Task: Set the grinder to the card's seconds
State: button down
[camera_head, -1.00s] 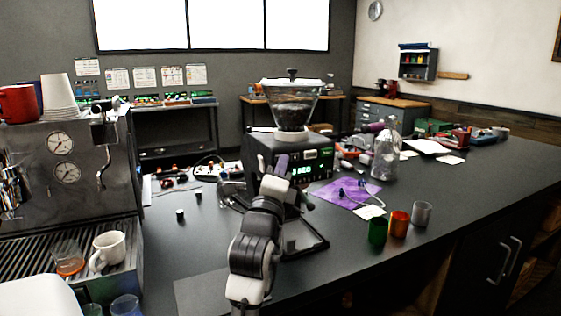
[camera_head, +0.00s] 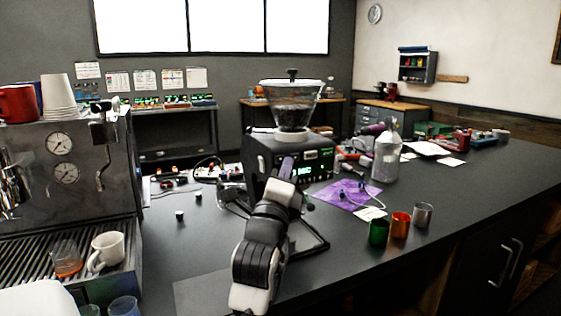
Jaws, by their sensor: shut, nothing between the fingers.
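The grinder (camera_head: 262,150) is a dark box with a clear hopper (camera_head: 291,105) of beans on top. It stands on the counter at the middle. Its green-lit display (camera_head: 303,172) is partly covered by my arm, and its digits are not clearly readable. My gripper (camera_head: 286,166) is shut and empty, up at the grinder's front, just left of the display. Whether it touches the grinder or a button cannot be told. A small white card (camera_head: 370,214) lies in front of the purple mat; any writing is too small to read, and I cannot tell if it is the task's card.
An espresso machine (camera_head: 75,150) stands at the left with cups. The counter's right part is mostly clear.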

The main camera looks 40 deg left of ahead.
jog(key=d, duration=0.1)
jog(key=s+d, duration=0.1)
jog(key=d, duration=0.2)
jog(key=shift+s+b, duration=0.35)
jog(key=shift+b, duration=0.05)
dwell(0.5)
